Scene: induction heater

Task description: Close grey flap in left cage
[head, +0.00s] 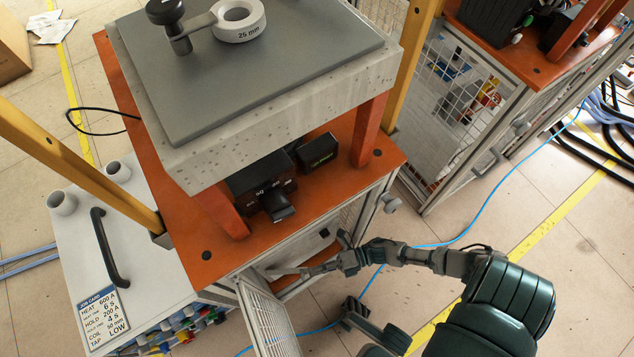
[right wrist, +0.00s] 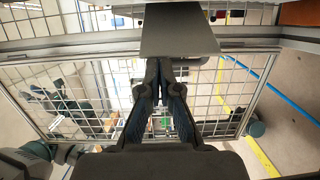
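A flat grey plate, which looks like the grey flap (right wrist: 180,32), fills the top middle of the right wrist view, just past my right fingertips. My right gripper (right wrist: 160,64) has its two dark fingers converged, with the tips at the plate's lower edge. I cannot tell whether they touch it. In the head view my right gripper (head: 308,269) reaches leftward into the front opening of the cage under the orange table. The mesh door (head: 266,318) of this cage stands swung open. The flap's angle is unclear.
The orange table (head: 330,210) carries a grey-topped block and black boxes. A white cabinet (head: 140,245) with a dark handle stands to the left. Another mesh cage (head: 460,110) stands to the right. A blue cable (head: 480,212) crosses the floor.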

